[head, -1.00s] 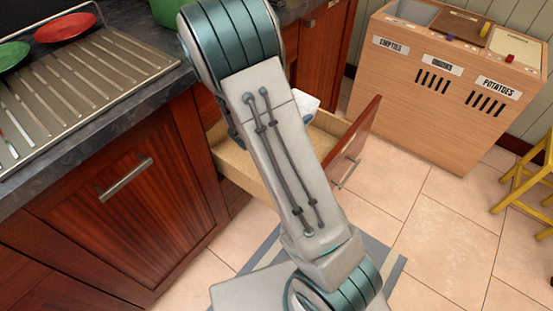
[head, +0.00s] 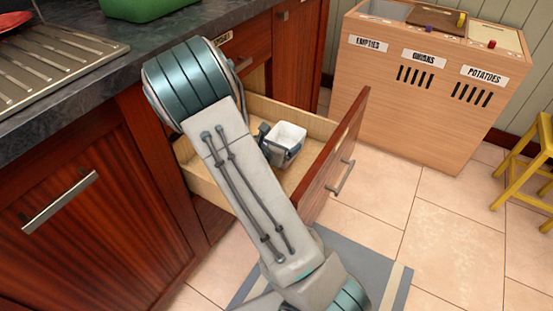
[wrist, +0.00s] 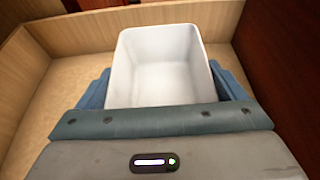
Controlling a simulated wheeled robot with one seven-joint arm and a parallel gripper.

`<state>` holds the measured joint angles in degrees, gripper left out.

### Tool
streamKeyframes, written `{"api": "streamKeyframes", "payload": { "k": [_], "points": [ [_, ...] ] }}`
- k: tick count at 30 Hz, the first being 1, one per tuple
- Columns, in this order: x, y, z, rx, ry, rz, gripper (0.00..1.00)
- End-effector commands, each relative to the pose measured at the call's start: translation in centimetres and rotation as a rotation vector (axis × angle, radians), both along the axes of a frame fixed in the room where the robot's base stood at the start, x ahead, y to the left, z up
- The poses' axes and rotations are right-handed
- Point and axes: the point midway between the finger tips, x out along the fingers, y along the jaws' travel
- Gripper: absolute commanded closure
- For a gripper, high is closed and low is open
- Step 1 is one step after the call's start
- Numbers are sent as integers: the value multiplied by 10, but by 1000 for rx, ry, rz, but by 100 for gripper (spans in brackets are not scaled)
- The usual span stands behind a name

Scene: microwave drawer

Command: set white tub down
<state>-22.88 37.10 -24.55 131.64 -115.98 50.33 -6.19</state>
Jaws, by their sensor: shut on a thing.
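The white tub (head: 289,137) is small, open-topped and empty. It is upright inside the open wooden drawer (head: 308,122). My gripper (head: 276,145) is shut on the tub, and my arm hides part of the drawer. In the wrist view the tub (wrist: 160,60) sits between the blue fingers of my gripper (wrist: 163,88), with one finger on each side. The drawer floor (wrist: 65,95) shows around it. I cannot tell whether the tub's base touches the floor.
The drawer's red-brown front (head: 335,155) and pale side walls surround the tub. A wooden bin unit (head: 410,110) stands behind to the right, and a yellow stool (head: 535,165) at the far right. A green container (head: 150,8) is on the dark counter (head: 130,45).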

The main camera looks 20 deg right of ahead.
Motion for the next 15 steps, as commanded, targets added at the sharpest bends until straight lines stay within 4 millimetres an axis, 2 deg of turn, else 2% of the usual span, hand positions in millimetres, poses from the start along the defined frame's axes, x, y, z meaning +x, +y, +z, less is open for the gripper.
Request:
{"api": "streamKeyframes", "payload": {
  "k": [1, 5, 12, 15],
  "points": [
    [0, 0, -8, -2, 1, 1, 42],
    [0, 0, -15, -1, 0, -1, 42],
    [0, -2, -47, -2, 1, -2, 42],
    [0, -2, -47, -1, -2, -4, 42]
  ]
}}
